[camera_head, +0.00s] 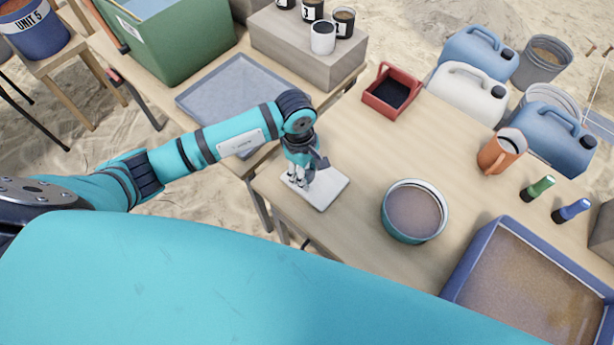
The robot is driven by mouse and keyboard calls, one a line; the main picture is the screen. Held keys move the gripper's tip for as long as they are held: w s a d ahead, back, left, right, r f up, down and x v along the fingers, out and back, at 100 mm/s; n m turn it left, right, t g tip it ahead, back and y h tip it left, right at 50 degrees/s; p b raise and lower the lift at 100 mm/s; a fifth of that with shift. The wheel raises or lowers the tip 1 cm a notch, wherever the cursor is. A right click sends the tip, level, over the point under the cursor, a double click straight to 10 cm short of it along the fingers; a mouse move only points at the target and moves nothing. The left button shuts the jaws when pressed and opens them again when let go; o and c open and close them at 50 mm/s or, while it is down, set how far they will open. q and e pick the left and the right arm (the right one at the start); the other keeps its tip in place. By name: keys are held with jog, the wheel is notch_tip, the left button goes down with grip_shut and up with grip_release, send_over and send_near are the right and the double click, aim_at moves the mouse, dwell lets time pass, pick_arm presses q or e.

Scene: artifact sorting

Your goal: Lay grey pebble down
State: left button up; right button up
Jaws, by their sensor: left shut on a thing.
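My left gripper (300,180) points down over a flat white plate (326,190) near the left edge of the wooden table. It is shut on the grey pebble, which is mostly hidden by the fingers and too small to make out. The fingertips are at or just above the plate; I cannot tell if the pebble touches it. My right gripper is not in view.
A round teal-rimmed sieve or bowl (386,222) stands right of the plate, with a blue-walled sand tray (470,262) beyond it. A red caddy (371,101) and orange mug (491,160) stand farther back. The table between them is clear.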

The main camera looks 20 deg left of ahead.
pick_arm(q)
jog(key=shift+s+d+f, duration=0.1)
jog(key=shift+s+f, duration=0.1)
jog(key=shift+f, duration=1.45)
jog(key=shift+f, duration=0.25)
jog(key=o, duration=1.2)
jog(key=shift+r, duration=0.1)
jog(key=shift+c, duration=0.2)
jog(key=shift+r, duration=0.15)
jog(key=r, duration=0.4)
jog(key=a+r, duration=0.1)
jog(key=r, duration=0.7)
jog(key=shift+w+a, duration=0.2)
